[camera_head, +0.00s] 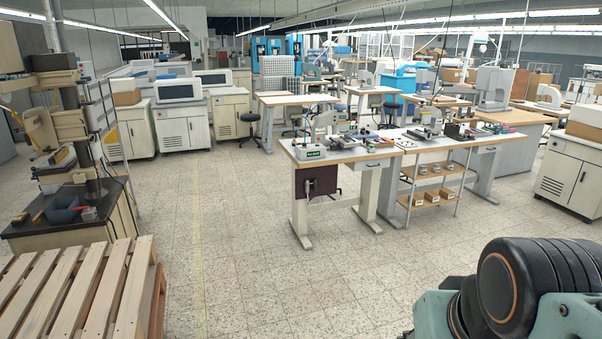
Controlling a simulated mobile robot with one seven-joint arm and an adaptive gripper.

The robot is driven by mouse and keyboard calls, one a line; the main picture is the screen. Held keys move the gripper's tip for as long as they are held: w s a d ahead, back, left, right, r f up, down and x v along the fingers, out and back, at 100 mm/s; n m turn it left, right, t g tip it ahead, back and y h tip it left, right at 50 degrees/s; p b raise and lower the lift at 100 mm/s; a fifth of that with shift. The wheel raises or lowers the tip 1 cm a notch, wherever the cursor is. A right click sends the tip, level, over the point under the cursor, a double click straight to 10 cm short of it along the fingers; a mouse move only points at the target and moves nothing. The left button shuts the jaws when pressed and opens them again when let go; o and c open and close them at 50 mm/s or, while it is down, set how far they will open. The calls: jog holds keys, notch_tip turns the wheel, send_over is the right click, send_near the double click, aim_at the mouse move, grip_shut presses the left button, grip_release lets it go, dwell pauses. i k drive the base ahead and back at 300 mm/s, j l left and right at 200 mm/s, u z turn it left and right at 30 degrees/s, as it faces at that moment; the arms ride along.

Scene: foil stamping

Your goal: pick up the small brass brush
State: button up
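I cannot make out the small brass brush for certain at this distance. Small items lie on the long workbench (345,157) in the middle, too small to identify. A small yellowish-brown item (38,215) lies on the dark top of the machine stand at the left; I cannot tell what it is. My gripper is not in view; only a black and pale green part of my arm shows at the lower right.
A wooden pallet (75,290) lies at the lower left, before the dark-topped machine stand (85,228). White cabinets (182,132) stand behind. The tiled floor (235,250) between pallet and workbench is clear.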

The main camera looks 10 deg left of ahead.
aim_at(36, 218)
jog(key=i+u, duration=0.35)
jog(key=i, duration=0.15)
jog(key=i+u, duration=0.3)
jog(key=i, duration=0.2)
jog(key=i+l+u, duration=0.2)
jog(key=i, duration=1)
jog(key=i+u, duration=0.4)
jog(key=i+l+u, duration=0.1)
jog(key=i+u, duration=0.3)
jog(key=i+l+u, duration=0.1)
jog(key=i+u, duration=0.3)
jog(key=i+l+u, duration=0.15)
jog(key=u, duration=0.25)
jog(key=i+l+u, duration=0.35)
jog(key=k+j, duration=0.1)
